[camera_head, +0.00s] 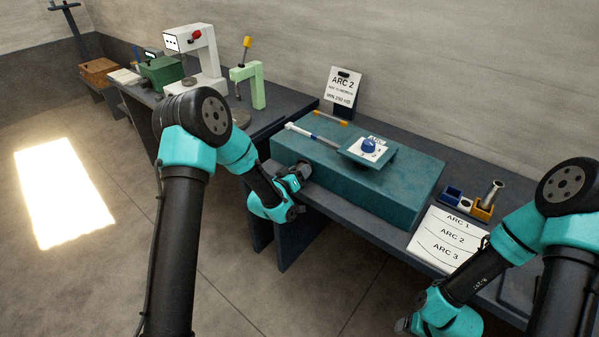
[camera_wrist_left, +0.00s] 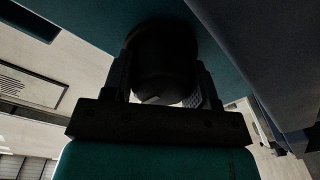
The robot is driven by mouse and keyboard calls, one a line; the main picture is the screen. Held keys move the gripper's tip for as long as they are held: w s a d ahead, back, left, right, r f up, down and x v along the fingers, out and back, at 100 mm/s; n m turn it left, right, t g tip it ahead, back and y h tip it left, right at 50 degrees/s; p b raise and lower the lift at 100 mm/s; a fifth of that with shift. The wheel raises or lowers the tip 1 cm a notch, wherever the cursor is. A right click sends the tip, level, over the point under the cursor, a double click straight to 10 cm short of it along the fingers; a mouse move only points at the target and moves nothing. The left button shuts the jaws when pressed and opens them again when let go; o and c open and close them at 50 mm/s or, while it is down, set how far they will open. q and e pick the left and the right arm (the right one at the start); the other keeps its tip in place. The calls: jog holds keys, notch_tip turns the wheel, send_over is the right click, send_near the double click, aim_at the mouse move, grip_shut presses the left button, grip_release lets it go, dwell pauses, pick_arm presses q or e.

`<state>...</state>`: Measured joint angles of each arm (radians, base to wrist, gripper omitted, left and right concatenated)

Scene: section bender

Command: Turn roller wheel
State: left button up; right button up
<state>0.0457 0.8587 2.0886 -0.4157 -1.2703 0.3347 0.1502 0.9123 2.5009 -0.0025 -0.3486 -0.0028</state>
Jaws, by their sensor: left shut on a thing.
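A dark round wheel or knob (camera_wrist_left: 162,62), apparently the roller wheel, sits between the fingers of my left gripper in the left wrist view. My left gripper (camera_head: 301,171) is shut on it at the front left side of the teal bender block (camera_head: 395,197). In the head view the wheel is hidden by the gripper. On top of the block are a blue knob (camera_head: 368,146) on a white dial plate and a pale rod (camera_head: 312,135). My right gripper (camera_head: 405,325) is at the bottom edge, away from the block, its fingers hardly showing.
An ARC 2 sign (camera_head: 342,88) stands behind the block. A sheet listing ARC 1 to 3 (camera_head: 447,238) and small bins (camera_head: 482,210) are to the right. A green press (camera_head: 250,85) and a white machine (camera_head: 207,60) stand on the left bench. The floor in front is clear.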

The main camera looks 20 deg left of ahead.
pick_arm(q)
jog(key=m, duration=0.4)
jog(key=shift+m, duration=0.3)
jog(key=m, duration=0.5)
jog(key=shift+d+m, duration=0.1)
jog(key=shift+m, duration=0.3)
jog(key=m, duration=0.5)
jog(key=shift+s+m+h, duration=0.1)
jog(key=shift+m+h, duration=0.2)
jog(key=shift+h, duration=0.1)
jog(key=m, duration=0.5)
jog(key=shift+d+f, duration=0.1)
jog(key=shift+f, duration=0.05)
jog(key=shift+m, duration=0.3)
jog(key=o, duration=0.9)
